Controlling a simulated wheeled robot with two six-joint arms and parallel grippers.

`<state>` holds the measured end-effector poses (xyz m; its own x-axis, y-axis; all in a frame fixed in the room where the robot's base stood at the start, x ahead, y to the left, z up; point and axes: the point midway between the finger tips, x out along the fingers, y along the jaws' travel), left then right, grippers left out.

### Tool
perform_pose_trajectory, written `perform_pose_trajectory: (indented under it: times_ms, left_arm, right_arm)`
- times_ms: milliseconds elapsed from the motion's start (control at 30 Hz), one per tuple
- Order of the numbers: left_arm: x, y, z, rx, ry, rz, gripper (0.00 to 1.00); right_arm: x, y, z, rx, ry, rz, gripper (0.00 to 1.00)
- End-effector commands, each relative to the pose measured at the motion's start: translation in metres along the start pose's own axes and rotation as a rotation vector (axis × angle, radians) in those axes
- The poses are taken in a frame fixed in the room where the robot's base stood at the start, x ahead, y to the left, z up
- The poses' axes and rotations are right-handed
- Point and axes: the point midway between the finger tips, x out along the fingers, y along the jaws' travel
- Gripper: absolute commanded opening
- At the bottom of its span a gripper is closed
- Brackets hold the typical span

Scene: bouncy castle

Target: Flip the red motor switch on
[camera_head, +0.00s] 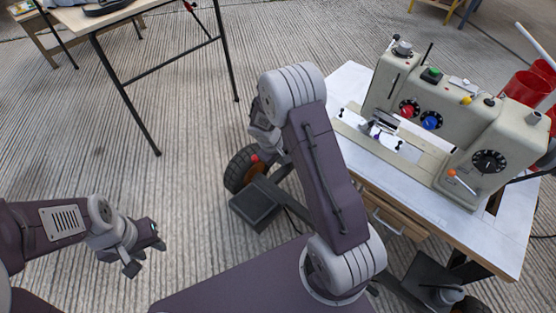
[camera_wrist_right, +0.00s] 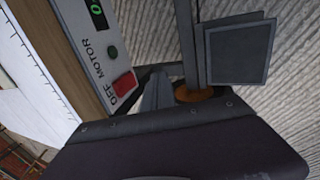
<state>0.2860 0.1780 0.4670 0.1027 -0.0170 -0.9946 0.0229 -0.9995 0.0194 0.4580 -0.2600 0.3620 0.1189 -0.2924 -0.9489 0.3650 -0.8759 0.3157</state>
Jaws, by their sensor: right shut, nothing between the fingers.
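The red motor switch (camera_wrist_right: 124,84) shows in the right wrist view. It is a red rocker at the end of a pale panel (camera_wrist_right: 87,50) marked OFF and MOTOR. My right gripper (camera_wrist_right: 157,90) is shut and empty; its grey fingers show just right of the switch, apart from it in the picture. I cannot tell the depth of the gap. In the head view the switch is not visible, and my right arm hides most of that gripper. My left gripper (camera_head: 147,253) is open and empty at the lower left, above the floor.
The sewing machine (camera_head: 455,135) stands on a white-topped table (camera_head: 505,235) with a wooden drawer (camera_head: 395,213). A folding table (camera_head: 120,32) stands at the upper left. Grey ribbed floor lies between.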

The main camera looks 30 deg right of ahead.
Motion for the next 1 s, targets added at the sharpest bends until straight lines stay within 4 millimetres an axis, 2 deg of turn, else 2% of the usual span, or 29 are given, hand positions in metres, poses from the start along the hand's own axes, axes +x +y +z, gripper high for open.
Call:
perform_pose_trajectory:
  times_ms: [100,300,600,733,1000]
  left_arm:
    - [0.007,0.000,0.001,0.000,0.000,0.000,0.36]
    - [0.011,0.000,0.001,0.000,0.000,0.000,0.36]
    - [0.010,0.000,0.001,0.000,0.000,0.000,0.36]
    - [0.003,0.000,0.000,0.000,0.000,0.000,0.36]
    - [0.006,0.000,0.001,0.000,0.000,0.000,0.36]
  right_arm:
    - [0.009,0.020,-0.001,0.006,0.003,0.002,0.00]
    - [0.013,0.034,0.000,0.003,0.001,0.001,0.00]
    - [0.013,0.035,0.000,0.002,0.001,0.001,0.00]
    - [0.016,0.041,0.000,0.002,0.000,0.001,0.00]
    - [0.016,0.039,-0.001,0.002,0.002,0.002,0.00]
